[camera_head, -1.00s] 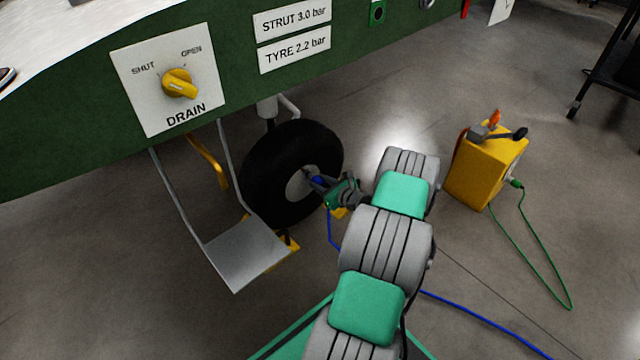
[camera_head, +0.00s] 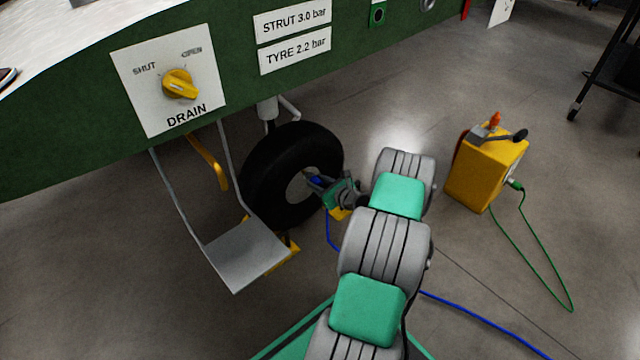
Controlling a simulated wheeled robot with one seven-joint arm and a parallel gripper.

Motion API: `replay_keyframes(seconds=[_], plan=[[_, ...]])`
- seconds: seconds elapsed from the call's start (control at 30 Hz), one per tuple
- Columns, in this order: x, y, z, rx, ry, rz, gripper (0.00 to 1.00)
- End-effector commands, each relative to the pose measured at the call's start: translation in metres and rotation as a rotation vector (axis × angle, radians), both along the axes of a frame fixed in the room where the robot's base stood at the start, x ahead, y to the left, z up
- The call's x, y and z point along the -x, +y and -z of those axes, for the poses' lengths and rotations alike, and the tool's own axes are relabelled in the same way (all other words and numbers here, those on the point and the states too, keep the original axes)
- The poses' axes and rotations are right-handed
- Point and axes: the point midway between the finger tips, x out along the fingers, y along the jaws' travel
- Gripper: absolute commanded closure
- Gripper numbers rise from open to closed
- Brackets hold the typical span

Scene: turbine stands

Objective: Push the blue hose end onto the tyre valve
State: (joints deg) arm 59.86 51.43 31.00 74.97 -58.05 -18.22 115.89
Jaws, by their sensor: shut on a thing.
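The black tyre (camera_head: 262,165) with its pale hub (camera_head: 298,187) stands under the green body, left of my arm. My gripper (camera_head: 322,184) is at the hub's right side, shut on the blue hose end (camera_head: 316,181), which points at the hub. The blue hose (camera_head: 331,238) hangs down below my gripper. The valve is too small or hidden to make out, so I cannot tell whether the hose end touches it.
A metal step (camera_head: 245,255) hangs at the left of the tyre. Yellow chocks (camera_head: 291,250) sit by the tyre. A yellow box (camera_head: 487,170) with a green hose (camera_head: 545,270) stands on the right. The blue hose runs over the floor at lower right.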

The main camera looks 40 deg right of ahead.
Motion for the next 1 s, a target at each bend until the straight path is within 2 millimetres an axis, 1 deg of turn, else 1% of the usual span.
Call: replay_keyframes(seconds=[0.03, 0.23, 0.27, 0.57, 0.73, 0.83, 1.0], plan=[[-0.0054, -0.0007, -0.0047, 0.01, -0.01, -0.004, 1.0], [-0.007, 0.0002, -0.0061, 0.012, -0.013, -0.007, 1.0], [-0.0072, 0.0002, -0.0063, 0.013, -0.013, -0.008, 0.69], [-0.001, -0.0053, -0.0039, 0.008, -0.008, 0.005, 0.44], [0.0006, -0.0065, -0.0032, 0.007, -0.006, 0.007, 0.44], [0.0009, -0.0062, -0.0027, 0.006, -0.005, 0.008, 0.37], [0.0013, -0.0065, -0.0025, 0.005, -0.005, 0.008, 0.37]])
